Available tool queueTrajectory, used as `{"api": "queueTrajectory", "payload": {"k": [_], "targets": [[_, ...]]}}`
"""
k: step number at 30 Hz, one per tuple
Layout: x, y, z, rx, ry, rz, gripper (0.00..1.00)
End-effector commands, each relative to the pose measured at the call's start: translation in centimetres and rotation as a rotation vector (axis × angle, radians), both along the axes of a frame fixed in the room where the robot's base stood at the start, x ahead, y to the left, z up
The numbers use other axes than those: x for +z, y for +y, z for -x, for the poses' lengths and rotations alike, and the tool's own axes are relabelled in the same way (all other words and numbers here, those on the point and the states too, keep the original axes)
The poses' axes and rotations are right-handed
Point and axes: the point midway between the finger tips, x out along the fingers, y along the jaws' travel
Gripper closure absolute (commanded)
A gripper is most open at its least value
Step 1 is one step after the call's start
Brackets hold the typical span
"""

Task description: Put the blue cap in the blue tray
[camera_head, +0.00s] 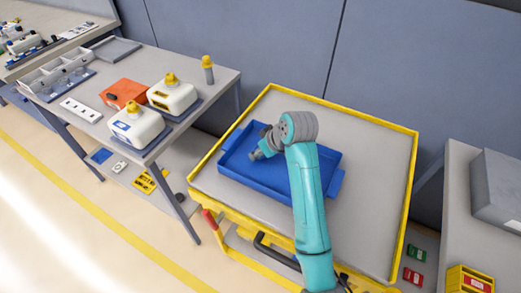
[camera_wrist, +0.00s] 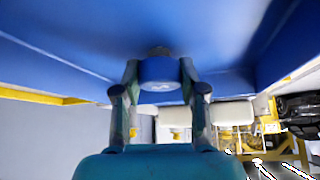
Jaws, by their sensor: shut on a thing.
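The blue tray (camera_head: 262,178) lies on the grey top of a yellow-edged cart, and its blue surface fills the upper part of the wrist view (camera_wrist: 225,35). My gripper (camera_wrist: 160,78) is shut on the blue cap (camera_wrist: 158,72), a round blue piece held between the two fingertips. The cap is close to the tray's surface; I cannot tell whether it touches. In the head view my gripper (camera_head: 258,153) is low over the left part of the tray, and I cannot make out the cap there.
A workbench at the left holds two white jugs with yellow caps (camera_head: 136,124) (camera_head: 173,94), an orange box (camera_head: 124,93) and a grey bottle with a yellow top (camera_head: 207,68). The cart top (camera_head: 370,150) is clear right of the tray. A yellow bin (camera_head: 470,279) stands at lower right.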

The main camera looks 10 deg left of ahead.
Motion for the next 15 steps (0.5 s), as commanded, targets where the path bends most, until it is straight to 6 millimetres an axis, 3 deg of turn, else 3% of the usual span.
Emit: {"api": "queueTrajectory", "payload": {"k": [8,9,11,15], "targets": [[-0.15,0.0,-0.01,0.0,0.0,0.0,0.82],[-0.12,0.0,-0.03,-0.001,-0.001,0.0,0.51],[-0.11,0.0,-0.03,-0.001,-0.001,0.0,0.36],[-0.09,0.01,-0.03,-0.001,-0.001,0.0,0.33]]}}
